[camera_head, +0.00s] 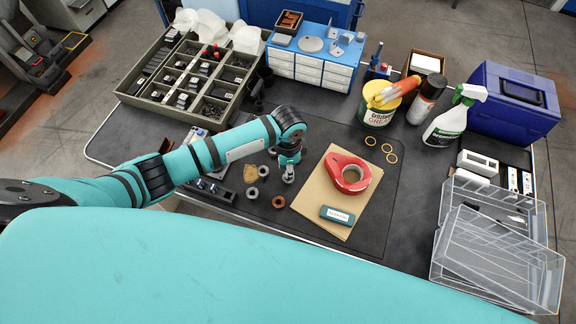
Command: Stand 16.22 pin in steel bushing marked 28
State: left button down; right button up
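My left gripper (288,172) points down over the dark mat, just right of the small rings. Its fingers are small and partly hidden by the wrist, so I cannot tell if they are open or hold anything. Two grey steel bushings lie on the mat, one (263,171) beside a tan lump and one (253,192) nearer the front. A brown ring (278,201) lies to their right. The mark 28 is not readable on any of them. I cannot pick out the 16.22 pin. My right gripper is not in view.
A compartment tray (132,84) stands back left, a drawer box (313,67) behind. Clear trays (490,262) stand at right. The mat's far middle is clear.

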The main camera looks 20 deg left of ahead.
pick_arm(q)
jog(key=shift+f, duration=0.45)
jog(key=shift+f+b, duration=0.9)
jog(key=shift+f, duration=0.5)
jog(key=c, duration=1.1)
grip_release()
jog(key=shift+r, duration=0.1)
notch_tip(320, 180, up, 12)
jog(key=shift+f, duration=0.1)
